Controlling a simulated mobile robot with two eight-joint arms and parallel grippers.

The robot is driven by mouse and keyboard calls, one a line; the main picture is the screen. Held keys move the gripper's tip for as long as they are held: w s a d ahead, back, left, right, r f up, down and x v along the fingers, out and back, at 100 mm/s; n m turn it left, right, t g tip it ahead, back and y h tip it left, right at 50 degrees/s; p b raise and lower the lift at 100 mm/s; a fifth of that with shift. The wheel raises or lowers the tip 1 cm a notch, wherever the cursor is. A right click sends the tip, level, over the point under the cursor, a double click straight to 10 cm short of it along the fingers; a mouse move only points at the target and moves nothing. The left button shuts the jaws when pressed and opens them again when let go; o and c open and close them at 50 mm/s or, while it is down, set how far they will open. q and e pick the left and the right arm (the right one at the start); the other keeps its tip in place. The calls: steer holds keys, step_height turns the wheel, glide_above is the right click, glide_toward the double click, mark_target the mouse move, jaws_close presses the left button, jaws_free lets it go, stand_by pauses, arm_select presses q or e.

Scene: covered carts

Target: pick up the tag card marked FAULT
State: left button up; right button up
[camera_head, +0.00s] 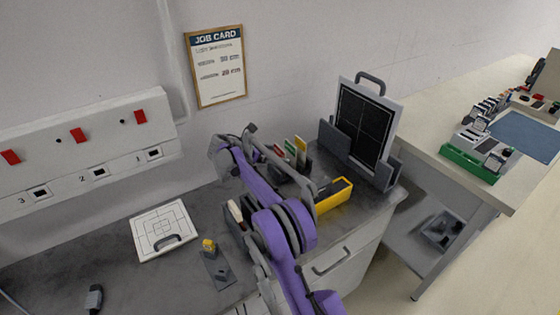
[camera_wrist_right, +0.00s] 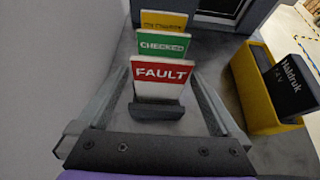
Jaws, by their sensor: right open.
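The tag card marked FAULT (camera_wrist_right: 161,74) is red on top with a white lower part. It stands upright in a dark holder (camera_wrist_right: 156,112) in the right wrist view. My right gripper (camera_wrist_right: 162,80) is open, with one finger on each side of the FAULT card. The card appears between the fingers, and I cannot tell how deep it sits or whether they touch it. Behind it stand a green CHECKED card (camera_wrist_right: 163,45) and a yellow card (camera_wrist_right: 163,20). In the head view my right arm partly hides the card area. My left gripper is not in view.
A yellow box (camera_head: 333,196) stands beside the cards, with a dark labelled item (camera_wrist_right: 288,85) in it. A framed dark panel (camera_head: 362,125) stands in a grey holder behind. A white plate (camera_head: 163,228) lies on the grey bench. The wall is close on the gripper's left.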

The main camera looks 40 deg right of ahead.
steer(key=c, duration=1.1)
steer(key=shift+r, duration=0.1)
